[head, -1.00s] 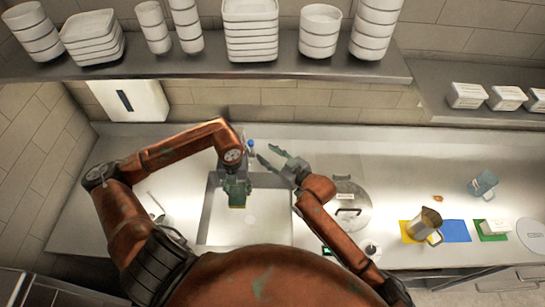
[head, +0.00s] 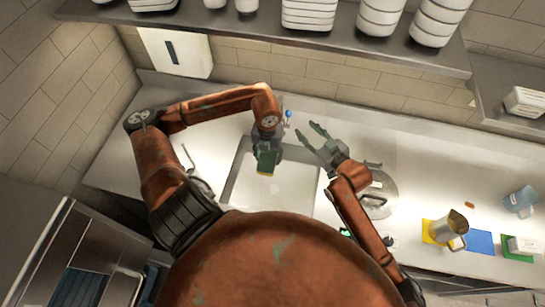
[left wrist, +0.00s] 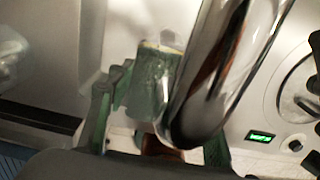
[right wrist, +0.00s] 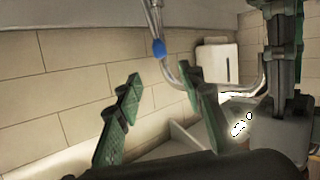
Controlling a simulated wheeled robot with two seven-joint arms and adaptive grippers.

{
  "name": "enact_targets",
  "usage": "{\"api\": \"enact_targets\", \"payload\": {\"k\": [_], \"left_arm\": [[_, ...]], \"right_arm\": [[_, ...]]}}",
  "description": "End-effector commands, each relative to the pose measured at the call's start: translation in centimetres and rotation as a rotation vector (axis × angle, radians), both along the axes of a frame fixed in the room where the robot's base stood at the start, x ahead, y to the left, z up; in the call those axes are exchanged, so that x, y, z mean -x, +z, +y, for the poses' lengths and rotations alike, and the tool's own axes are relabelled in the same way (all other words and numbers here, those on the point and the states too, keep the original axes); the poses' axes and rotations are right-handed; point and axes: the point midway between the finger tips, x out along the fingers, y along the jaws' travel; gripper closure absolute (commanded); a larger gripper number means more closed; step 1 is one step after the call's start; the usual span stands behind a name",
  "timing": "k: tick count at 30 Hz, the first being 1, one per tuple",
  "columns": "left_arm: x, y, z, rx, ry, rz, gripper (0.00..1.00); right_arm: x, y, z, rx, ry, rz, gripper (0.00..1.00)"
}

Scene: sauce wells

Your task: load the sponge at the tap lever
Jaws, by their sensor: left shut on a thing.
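My left gripper (head: 267,152) is over the sink and shut on the sponge (head: 264,170). The sponge is a green block with a pale yellow edge. In the left wrist view the sponge (left wrist: 152,84) appears beside the chrome tap spout (left wrist: 225,70), which covers part of the view; I cannot tell whether they touch. The tap has a blue part (head: 288,114) behind the sink, also seen in the right wrist view (right wrist: 158,49). My right gripper (head: 316,138) is open and empty, to the right of the blue part. Its fingers are apart in the right wrist view (right wrist: 165,110).
The sink basin (head: 237,195) lies under the left gripper. A round metal lid (head: 378,204) is right of it. Further right are a metal jug (head: 450,226), a blue mat (head: 480,241) and a blue jug (head: 520,199). A dish shelf (head: 250,26) hangs behind.

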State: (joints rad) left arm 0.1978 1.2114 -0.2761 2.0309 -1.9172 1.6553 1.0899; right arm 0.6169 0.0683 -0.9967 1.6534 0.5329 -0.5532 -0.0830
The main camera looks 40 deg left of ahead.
Motion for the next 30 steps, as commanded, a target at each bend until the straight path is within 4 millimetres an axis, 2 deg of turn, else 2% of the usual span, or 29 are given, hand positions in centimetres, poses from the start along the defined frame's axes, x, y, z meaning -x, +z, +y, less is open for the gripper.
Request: {"api": "enact_targets", "payload": {"k": [2,6,11,18,24,30], "left_arm": [[0.0,0.0,0.0,0.0,0.0,0.0,0.73],[0.0,0.0,0.0,0.0,0.0,0.0,0.73],[0.0,0.0,0.0,0.0,0.0,0.0,0.73],[0.0,0.0,0.0,0.0,0.0,0.0,0.73],[0.0,0.0,0.0,0.0,0.0,0.0,0.73],[0.0,0.0,0.0,0.0,0.0,0.0,0.73]], "right_arm": [[0.0,0.0,0.0,0.0,0.0,0.0,0.64],[0.2,0.2,0.2,0.014,0.012,-0.028,0.73],[1.3,1.2,1.2,0.124,0.107,-0.236,0.84],[4.3,2.6,2.8,0.453,0.403,-0.873,1.0],[5.6,3.1,2.5,0.739,0.684,-1.427,1.0],[5.6,3.5,1.1,1.011,0.974,-1.92,1.0]]}}
